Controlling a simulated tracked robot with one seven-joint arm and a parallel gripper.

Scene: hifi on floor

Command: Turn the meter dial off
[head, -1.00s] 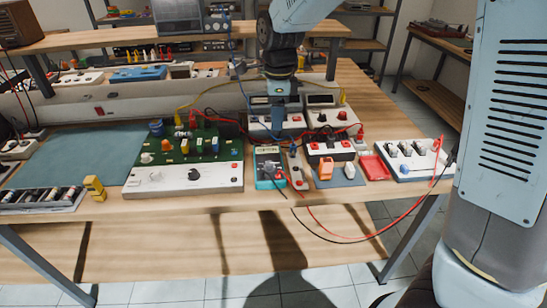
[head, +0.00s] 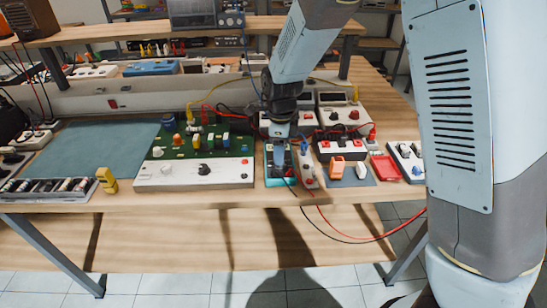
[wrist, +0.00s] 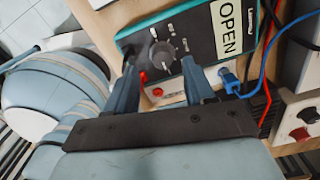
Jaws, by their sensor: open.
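The meter (wrist: 205,42) is a dark box with a teal edge and a label reading "OPEN". Its grey round dial (wrist: 163,54) shows in the wrist view, with white markings around it and a red jack beside it. The meter (head: 270,178) lies near the table's front edge in the head view, where the arm hides much of it and its dial. My gripper (wrist: 160,84) is open, its two blue fingers either side of the dial in the picture. I cannot tell whether they touch it. In the head view my gripper (head: 281,138) is over the meter.
A white panel with a green circuit board (head: 197,174) stands left of the meter. A narrow strip with red buttons (head: 307,170), an orange block (head: 337,167) and a red tray (head: 386,168) lie to the right. Red and black leads (head: 340,236) hang over the front edge.

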